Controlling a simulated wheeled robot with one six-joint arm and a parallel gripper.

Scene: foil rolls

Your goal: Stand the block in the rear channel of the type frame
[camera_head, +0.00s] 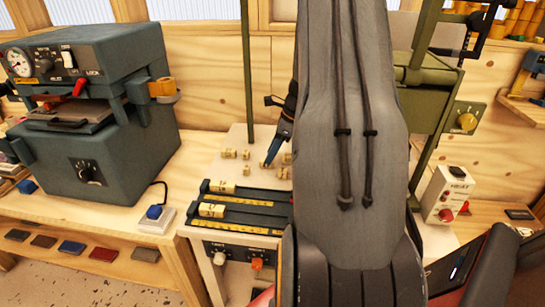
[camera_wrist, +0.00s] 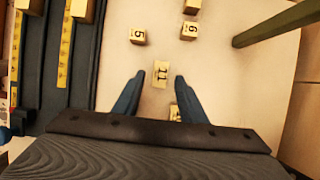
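The dark type frame (camera_head: 245,204) has channels with yellow rulers. In the head view, one pale wooden block (camera_head: 222,187) sits at the left end of the rear channel, and another block (camera_head: 211,210) sits in the front one. The frame also shows at the left of the wrist view (camera_wrist: 85,75). My gripper (camera_wrist: 159,79) is open, its blue fingers apart. A block marked 11 (camera_wrist: 161,70) lies on the board between and just beyond the fingertips. Another block (camera_wrist: 175,112) shows partly between the fingers, cut off by the gripper body. In the head view, my arm hides part of the frame.
More loose blocks lie on the pale board (camera_head: 235,142), including one marked 5 (camera_wrist: 138,36) and one marked 6 (camera_wrist: 189,31). A green post (camera_wrist: 265,30) stands to the right. A dark press (camera_head: 95,115) stands left, and a heat box (camera_head: 447,192) right.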

